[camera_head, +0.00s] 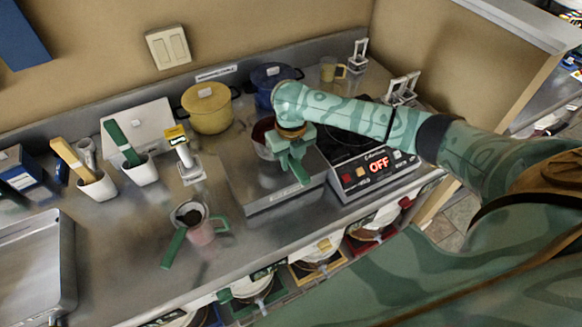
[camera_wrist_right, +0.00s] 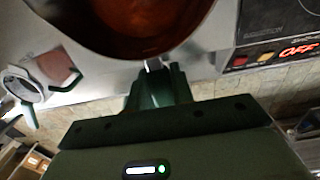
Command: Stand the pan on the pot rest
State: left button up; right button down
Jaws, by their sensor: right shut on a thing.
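A dark red pan (camera_head: 262,136) shows partly behind my right gripper (camera_head: 290,158). In the right wrist view the pan's reddish inside (camera_wrist_right: 140,22) fills the top, and the right gripper (camera_wrist_right: 155,70) is shut at its near edge; the exact grip on its handle is hidden. The pan is over a flat metal slab (camera_head: 285,203), which looks like the pot rest, left of the cooker. I cannot tell whether the pan touches it. My left gripper is not in view.
A black cooker (camera_head: 350,178) reading OFF stands right of the slab. Yellow (camera_head: 207,112) and blue (camera_head: 268,98) pots stand behind. A pink mug (camera_head: 203,233) with a strainer stands at the front left. White utensil holders (camera_head: 98,187) stand further left.

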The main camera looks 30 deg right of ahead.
jog(key=shift+w+f, duration=0.15)
jog(key=shift+f, duration=0.05)
jog(key=shift+w+d+f+b, duration=0.15)
jog(key=shift+f+b, duration=0.35)
jog(key=shift+f, duration=1.15)
jog(key=shift+f, duration=0.1)
jog(key=c, duration=1.2)
grip_release()
notch_tip(320, 180, up, 12)
jog(key=p, duration=0.3)
